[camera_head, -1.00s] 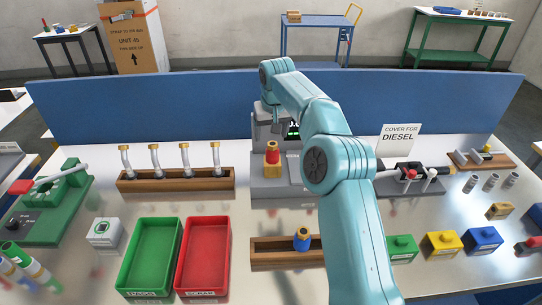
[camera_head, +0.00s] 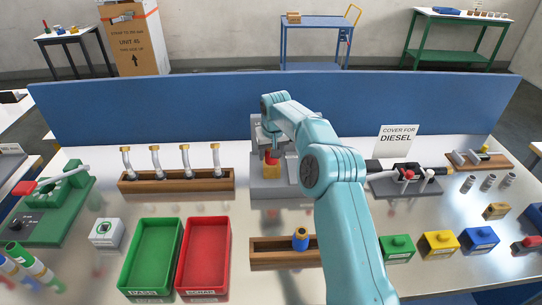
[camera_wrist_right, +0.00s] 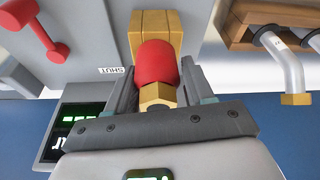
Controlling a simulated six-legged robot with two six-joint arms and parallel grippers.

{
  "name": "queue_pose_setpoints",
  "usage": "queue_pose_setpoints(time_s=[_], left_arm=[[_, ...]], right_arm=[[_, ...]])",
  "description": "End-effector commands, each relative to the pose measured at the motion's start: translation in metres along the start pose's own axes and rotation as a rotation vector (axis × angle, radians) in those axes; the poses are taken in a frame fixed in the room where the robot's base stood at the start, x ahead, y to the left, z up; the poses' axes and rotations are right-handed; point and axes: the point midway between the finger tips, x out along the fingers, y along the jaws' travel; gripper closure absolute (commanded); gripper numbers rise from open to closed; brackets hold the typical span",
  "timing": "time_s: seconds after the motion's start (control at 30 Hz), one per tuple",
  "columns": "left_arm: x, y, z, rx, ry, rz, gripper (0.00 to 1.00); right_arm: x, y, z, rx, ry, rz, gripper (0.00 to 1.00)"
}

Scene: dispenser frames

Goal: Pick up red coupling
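The red coupling (camera_head: 270,158) with a brass hex end stands on a yellow block (camera_head: 271,171) on the grey test station (camera_head: 272,187). In the right wrist view the red coupling (camera_wrist_right: 157,62) lies between the two fingers of my right gripper (camera_wrist_right: 160,75), its brass end toward the palm. The fingers are open on either side of it, with narrow gaps. In the head view my right gripper (camera_head: 272,142) is just above the coupling and partly hides it. My left gripper is not in view.
A rack with bent metal tubes (camera_head: 128,187) stands left of the station. A green tray (camera_head: 126,275) and a red tray (camera_head: 180,278) lie in front. A wooden holder (camera_head: 262,262) bears a blue coupling (camera_head: 300,240). A blue panel (camera_head: 180,110) stands behind.

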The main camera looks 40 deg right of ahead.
Motion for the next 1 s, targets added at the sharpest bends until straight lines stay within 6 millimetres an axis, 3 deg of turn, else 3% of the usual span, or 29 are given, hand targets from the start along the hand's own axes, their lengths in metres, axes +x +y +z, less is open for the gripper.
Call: queue_pose_setpoints(time_s=[0.03, 0.13, 0.47, 0.83, 1.0], left_arm=[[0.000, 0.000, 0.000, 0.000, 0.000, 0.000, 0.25], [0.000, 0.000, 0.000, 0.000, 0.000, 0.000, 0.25], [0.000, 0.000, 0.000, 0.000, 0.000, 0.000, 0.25], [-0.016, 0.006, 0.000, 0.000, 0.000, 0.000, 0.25], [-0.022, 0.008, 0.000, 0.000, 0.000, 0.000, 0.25]], right_arm=[[0.000, 0.000, 0.000, 0.000, 0.000, 0.000, 0.65], [0.000, 0.000, 0.000, 0.000, 0.000, 0.000, 0.97], [-0.009, 0.000, -0.003, 0.001, 0.005, 0.000, 0.98], [-0.084, 0.000, -0.024, 0.001, 0.004, 0.000, 0.98], [-0.098, 0.000, -0.028, 0.001, 0.001, 0.001, 0.98]])
